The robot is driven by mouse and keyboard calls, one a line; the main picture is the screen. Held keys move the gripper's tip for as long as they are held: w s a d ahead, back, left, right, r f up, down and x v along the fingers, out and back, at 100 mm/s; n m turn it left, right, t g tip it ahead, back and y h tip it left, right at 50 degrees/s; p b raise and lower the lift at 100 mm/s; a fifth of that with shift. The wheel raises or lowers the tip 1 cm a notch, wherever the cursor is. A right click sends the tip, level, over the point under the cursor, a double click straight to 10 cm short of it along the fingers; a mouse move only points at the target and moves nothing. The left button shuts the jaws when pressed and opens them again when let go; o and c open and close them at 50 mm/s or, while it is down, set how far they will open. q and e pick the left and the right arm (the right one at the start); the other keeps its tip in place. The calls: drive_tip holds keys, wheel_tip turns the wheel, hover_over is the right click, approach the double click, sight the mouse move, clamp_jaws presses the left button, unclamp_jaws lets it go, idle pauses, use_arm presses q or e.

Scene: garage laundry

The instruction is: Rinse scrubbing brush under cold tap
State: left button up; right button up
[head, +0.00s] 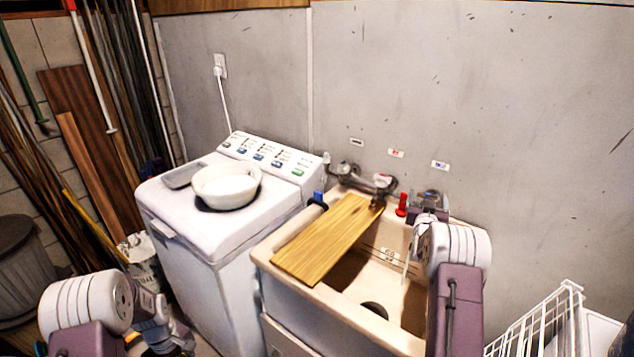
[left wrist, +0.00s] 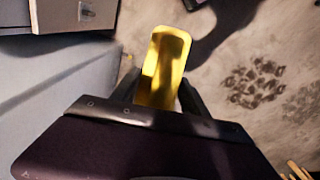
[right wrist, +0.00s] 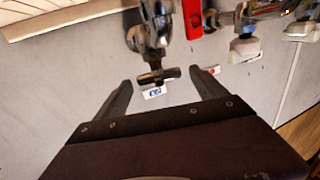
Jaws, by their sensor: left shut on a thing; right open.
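The cold tap (right wrist: 157,72) has a small dark cross handle below a chrome body in the right wrist view, beside a blue-marked label (right wrist: 153,92). My right gripper (right wrist: 163,88) is open and empty, its fingers on either side of that handle. In the head view the right arm reaches over the sink's right side to this tap (head: 430,195). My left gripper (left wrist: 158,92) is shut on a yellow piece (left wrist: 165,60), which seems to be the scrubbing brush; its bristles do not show. The left arm is low at the head view's bottom left, away from the sink.
The utility sink (head: 262,252) has a wooden board (head: 325,240) across its left part. A red object (head: 402,204) stands on the back rim near another tap (head: 382,184). The washing machine (head: 200,255) bears a white bowl (head: 226,187). A white wire rack (head: 545,320) is at right.

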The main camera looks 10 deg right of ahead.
use_arm(q)
drive_tip(key=shift+r, duration=0.3)
use_arm(e)
drive_tip(key=x, duration=0.6)
drive_tip(key=shift+w+d+f, duration=0.1)
drive_tip(key=shift+w+d, duration=0.05)
drive_tip(key=shift+d, duration=0.05)
